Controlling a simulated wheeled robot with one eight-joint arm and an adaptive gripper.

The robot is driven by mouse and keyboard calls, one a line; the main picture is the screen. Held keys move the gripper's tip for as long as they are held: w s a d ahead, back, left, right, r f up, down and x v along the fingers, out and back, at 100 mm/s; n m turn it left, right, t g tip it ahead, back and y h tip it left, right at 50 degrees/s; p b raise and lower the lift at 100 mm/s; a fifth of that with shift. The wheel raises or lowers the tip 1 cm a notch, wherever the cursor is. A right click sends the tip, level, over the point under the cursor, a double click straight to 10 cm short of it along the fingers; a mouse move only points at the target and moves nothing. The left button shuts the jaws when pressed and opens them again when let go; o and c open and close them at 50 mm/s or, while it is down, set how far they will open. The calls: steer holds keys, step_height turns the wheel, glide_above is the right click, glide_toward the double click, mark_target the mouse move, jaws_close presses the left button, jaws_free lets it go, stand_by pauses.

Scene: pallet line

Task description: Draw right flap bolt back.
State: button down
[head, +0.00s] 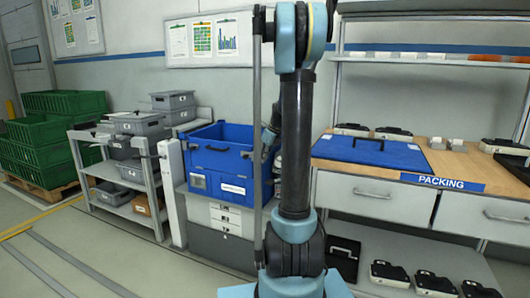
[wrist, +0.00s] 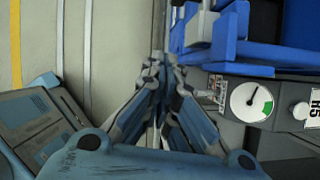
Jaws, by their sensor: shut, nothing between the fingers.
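A blue crate (head: 213,133) stands on a grey drawer unit, left of my arm in the head view. Its front carries a white label and a small window. The crate's right side is partly hidden behind my arm. In the wrist view, blue crate parts (wrist: 245,50) fill the upper right. My gripper (wrist: 163,62) is shut and empty, with its fingertips just left of the blue parts; I cannot tell whether they touch. In the head view my gripper is mostly hidden behind my arm. I cannot make out the right flap bolt clearly in either view.
A round dial (wrist: 251,101) on a grey surface lies right of my gripper. A grey shelf (head: 120,185) with bins stands left of the crate. Floor at the left front is clear.

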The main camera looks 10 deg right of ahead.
mark_target(253, 157)
steer(key=shift+w+a+f, duration=0.3)
steer(key=shift+w+a, duration=0.55)
steer(key=shift+a, duration=0.05)
steer(key=shift+w+a+f, duration=0.3)
steer(key=shift+w+a, duration=0.55)
steer(key=shift+w, duration=0.1)
